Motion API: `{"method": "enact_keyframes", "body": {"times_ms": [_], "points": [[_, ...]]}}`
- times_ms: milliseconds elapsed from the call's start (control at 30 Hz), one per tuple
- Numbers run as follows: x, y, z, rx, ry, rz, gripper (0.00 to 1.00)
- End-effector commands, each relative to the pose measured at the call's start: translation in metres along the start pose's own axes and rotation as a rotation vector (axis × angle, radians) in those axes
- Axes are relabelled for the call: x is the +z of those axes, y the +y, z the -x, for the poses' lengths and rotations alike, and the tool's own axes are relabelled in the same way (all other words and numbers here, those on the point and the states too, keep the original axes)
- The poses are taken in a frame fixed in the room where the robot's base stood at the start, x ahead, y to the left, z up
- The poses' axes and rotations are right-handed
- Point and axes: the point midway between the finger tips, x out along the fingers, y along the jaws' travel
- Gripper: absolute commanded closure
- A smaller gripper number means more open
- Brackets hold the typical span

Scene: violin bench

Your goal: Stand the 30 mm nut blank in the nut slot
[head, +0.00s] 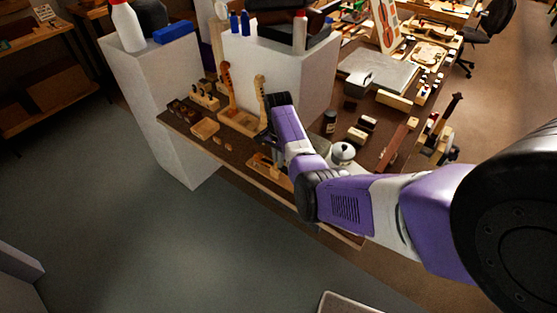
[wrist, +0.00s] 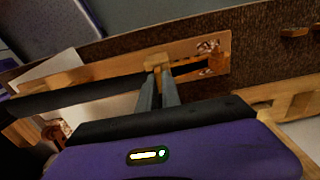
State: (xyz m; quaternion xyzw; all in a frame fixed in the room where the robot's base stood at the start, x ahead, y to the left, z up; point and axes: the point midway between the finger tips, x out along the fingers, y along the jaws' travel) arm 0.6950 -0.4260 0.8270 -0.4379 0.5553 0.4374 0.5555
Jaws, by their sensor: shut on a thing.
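In the wrist view, my gripper (wrist: 160,80) is shut on a small pale wooden block, which I take to be the nut blank (wrist: 156,60). It shows at the fingertips, over a light wooden piece (wrist: 110,68) on the bench. A long dark bar (wrist: 75,95) runs from the left toward the fingers. A dark recess (wrist: 190,69) lies just right of the fingertips. I cannot tell which opening is the nut slot, or whether the blank touches the wood. In the head view my arm hides the fingertips and the blank.
The brown bench (head: 225,150) carries two upright violin necks (head: 227,90) in a wooden stand and a small wooden tray (head: 205,128) on the left. A white round jar (head: 343,152) and a dark bottle (head: 330,122) stand right of my arm.

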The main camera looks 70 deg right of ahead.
Motion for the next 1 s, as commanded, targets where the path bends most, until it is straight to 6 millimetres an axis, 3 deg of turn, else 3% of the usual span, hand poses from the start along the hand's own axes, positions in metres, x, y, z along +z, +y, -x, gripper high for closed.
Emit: {"method": "enact_keyframes", "body": {"times_ms": [67,100,200,667,1000], "points": [[0.0,0.0,-0.001,0.0,0.0,0.0,1.0],[0.0,0.001,-0.002,0.001,0.0,0.0,0.86],[0.0,0.0,-0.002,0.0,0.0,0.0,0.67],[0.001,-0.001,0.003,-0.004,0.001,0.002,0.67],[0.0,0.0,0.055,-0.003,0.002,0.001,0.67]]}}
